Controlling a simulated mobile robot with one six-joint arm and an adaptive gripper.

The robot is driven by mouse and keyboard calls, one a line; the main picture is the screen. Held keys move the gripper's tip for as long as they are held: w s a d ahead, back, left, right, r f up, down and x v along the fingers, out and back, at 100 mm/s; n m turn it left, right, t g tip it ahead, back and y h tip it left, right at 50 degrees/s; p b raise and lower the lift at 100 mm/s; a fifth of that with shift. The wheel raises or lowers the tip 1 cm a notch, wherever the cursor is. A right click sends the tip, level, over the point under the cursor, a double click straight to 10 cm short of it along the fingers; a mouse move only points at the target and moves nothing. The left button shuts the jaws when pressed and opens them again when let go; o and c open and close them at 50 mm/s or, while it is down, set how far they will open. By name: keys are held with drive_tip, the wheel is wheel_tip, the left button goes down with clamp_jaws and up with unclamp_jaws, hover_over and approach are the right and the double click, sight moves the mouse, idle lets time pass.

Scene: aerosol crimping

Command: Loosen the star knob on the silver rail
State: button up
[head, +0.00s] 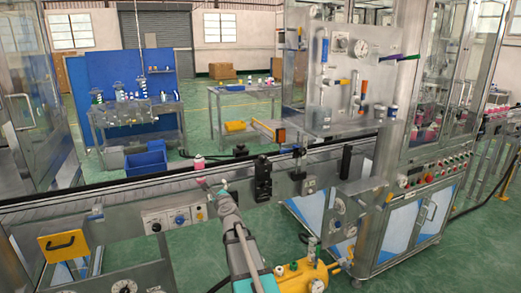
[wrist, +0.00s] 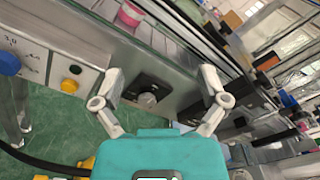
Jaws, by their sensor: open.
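The silver rail (head: 130,190) is the side of a conveyor that crosses the head view; it also runs diagonally across the wrist view (wrist: 185,92). A grey rounded knob (wrist: 147,100) on a dark plate shows on the rail's side in the wrist view. I cannot make out whether it has a star shape. My gripper (wrist: 160,76) is open, with its two pale fingers spread on either side of the knob and not visibly touching it. In the head view my gripper (head: 217,189) is small at the rail, and the knob cannot be made out there.
A pink-and-white can (head: 199,163) stands on the conveyor just beyond my gripper. A panel with a blue knob (head: 181,219) is left of it. A black bracket (head: 263,180) stands on the rail to the right. A yellow cylinder unit (head: 302,275) sits low in front.

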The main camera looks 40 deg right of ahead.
drive_tip(key=s+d+r+m+g+h+p, duration=0.1)
drive_tip(key=d+r+m+h, duration=0.1)
drive_tip(key=d+m+h, duration=0.15)
drive_tip(key=d+r+m+h+p, duration=0.1)
drive_tip(key=d+r+m+h, duration=0.1)
drive_tip(key=d+m, duration=0.25)
drive_tip(key=m+g+h+p, duration=0.2)
drive_tip(key=m+g+h, duration=0.15)
drive_tip(key=m, duration=0.35)
approach(261, 159)
drive_tip(key=s, duration=0.1)
drive_tip(key=shift+a+r+n+y, duration=0.3)
drive_tip(key=shift+d, duration=0.1)
drive_tip(key=x, duration=1.3)
drive_tip(key=shift+w+d+f, duration=0.1)
drive_tip(key=shift+w+d, duration=0.1)
drive_tip(key=shift+d, duration=0.1)
drive_tip(key=shift+c, duration=0.2)
